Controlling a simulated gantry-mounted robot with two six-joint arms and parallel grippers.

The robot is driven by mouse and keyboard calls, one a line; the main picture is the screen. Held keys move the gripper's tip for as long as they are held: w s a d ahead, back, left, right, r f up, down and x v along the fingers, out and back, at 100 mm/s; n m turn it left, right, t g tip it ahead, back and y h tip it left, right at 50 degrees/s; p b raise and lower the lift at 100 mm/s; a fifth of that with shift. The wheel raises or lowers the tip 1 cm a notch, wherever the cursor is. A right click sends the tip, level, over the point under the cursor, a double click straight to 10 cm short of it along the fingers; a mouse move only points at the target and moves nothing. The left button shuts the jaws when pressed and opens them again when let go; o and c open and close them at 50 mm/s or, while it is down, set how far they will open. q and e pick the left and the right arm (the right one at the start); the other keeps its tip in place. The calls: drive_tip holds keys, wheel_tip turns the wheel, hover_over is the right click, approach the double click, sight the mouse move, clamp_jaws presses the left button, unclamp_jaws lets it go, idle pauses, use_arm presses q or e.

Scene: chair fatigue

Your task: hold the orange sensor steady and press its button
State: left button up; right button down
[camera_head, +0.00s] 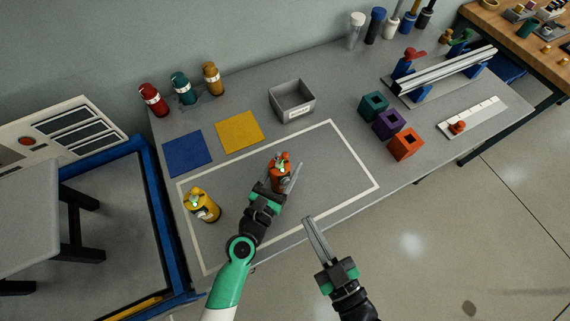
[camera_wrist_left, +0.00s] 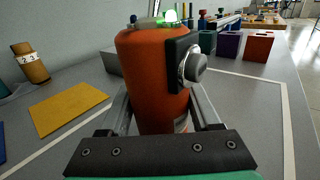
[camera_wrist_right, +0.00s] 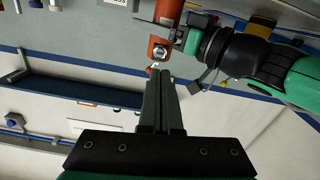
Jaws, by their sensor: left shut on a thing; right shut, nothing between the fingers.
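The orange sensor (camera_head: 279,177) stands upright inside the white outline on the table. In the left wrist view the orange sensor (camera_wrist_left: 150,70) fills the space between the fingers. Its round metal button (camera_wrist_left: 193,65) on a black plate faces right, and a green light glows on top. My left gripper (camera_head: 279,182) is shut on it. My right gripper (camera_head: 307,222) is shut and empty, off the table's front edge in the head view. In the right wrist view the closed fingertips (camera_wrist_right: 158,72) appear just below the button (camera_wrist_right: 159,52); contact cannot be told.
A yellow sensor (camera_head: 202,205) stands at the outline's left side. Blue (camera_head: 187,154) and yellow (camera_head: 239,132) mats and a grey bin (camera_head: 292,100) lie behind. Teal, purple and orange blocks (camera_head: 406,143) stand to the right. The outlined area right of the orange sensor is clear.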

drive_tip(key=d+r+n+t+h, duration=0.1)
drive_tip(key=d+r+n+t, duration=0.2)
drive_tip(key=r+t, duration=0.4)
drive_tip(key=s+a+r+n+g+y, duration=0.2)
drive_tip(key=s+n+g+y, duration=0.1)
drive_tip(key=n+y, duration=0.45)
drive_tip(key=s+a+r+n+g+y, duration=0.25)
drive_tip(key=n+y, duration=0.35)
drive_tip(key=n, duration=0.3)
drive_tip(key=n+g, duration=1)
drive_tip(key=n, duration=0.2)
approach(286, 181)
drive_tip(key=a+r, duration=0.2)
drive_tip(key=a, duration=0.4)
drive_tip(key=shift+w+h, duration=0.4)
drive_tip(key=shift+h, duration=0.05)
drive_tip(key=shift+a, duration=0.1)
